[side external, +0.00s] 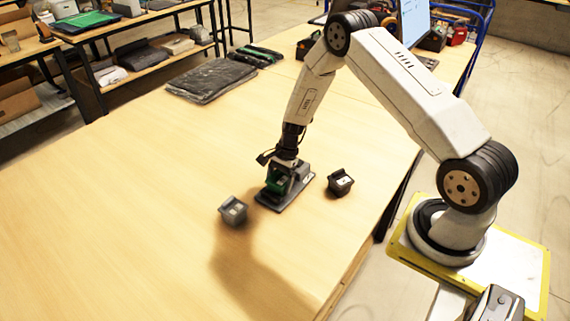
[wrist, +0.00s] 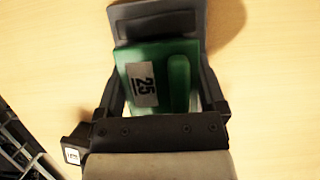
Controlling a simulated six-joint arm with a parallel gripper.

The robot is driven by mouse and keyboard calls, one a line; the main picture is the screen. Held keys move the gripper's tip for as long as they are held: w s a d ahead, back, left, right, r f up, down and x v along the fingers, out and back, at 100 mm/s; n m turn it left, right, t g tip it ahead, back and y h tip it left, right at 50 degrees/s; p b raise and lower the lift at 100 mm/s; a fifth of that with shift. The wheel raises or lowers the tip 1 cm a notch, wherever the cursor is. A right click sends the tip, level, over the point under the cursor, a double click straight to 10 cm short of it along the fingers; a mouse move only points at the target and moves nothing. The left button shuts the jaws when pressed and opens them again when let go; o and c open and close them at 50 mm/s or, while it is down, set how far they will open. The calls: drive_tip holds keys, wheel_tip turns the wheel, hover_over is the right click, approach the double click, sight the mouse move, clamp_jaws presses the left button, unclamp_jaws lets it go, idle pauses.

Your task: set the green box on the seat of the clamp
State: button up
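The green box (wrist: 158,78), with a white label reading 25, sits between the two fingers of my gripper (wrist: 165,88). The fingers lie against its sides, so my gripper looks shut on it. In the side view the green box (side external: 276,184) is low at the clamp, mostly hidden by my gripper (side external: 283,178). The dark grey clamp (side external: 297,196) lies flat on the table, and its plate (wrist: 160,20) extends beyond the box in the wrist view. I cannot tell whether the box touches the seat.
A grey box (side external: 233,211) stands left of the clamp and a black box (side external: 340,183) right of it, both close by. Dark bagged garments (side external: 211,80) lie farther back. The table (side external: 130,190) is clear at the left and front.

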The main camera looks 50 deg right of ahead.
drive_tip(key=shift+o, duration=0.5)
drive_tip(key=shift+v, duration=3.95)
drive_tip(key=shift+r, duration=0.1)
drive_tip(key=shift+s+a+r+n, duration=0.2)
drive_tip(key=shift+a+r+n, duration=0.2)
drive_tip(key=shift+r, duration=0.1)
drive_tip(key=s+a+r+n+t+h, duration=0.1)
drive_tip(key=s+a+r+n+h, duration=0.1)
drive_tip(key=s+a+r+n, duration=0.3)
drive_tip(key=s+a+r+n+t+h, duration=0.1)
drive_tip(key=s+a+r+n+h, duration=0.1)
drive_tip(key=s+a+r+n, duration=0.4)
drive_tip(key=s+r+n, duration=0.2)
drive_tip(key=s+n, duration=0.2)
drive_tip(key=n, duration=0.2)
drive_tip(key=shift+s+a+t, duration=0.25)
drive_tip(key=shift+a+t, duration=0.05)
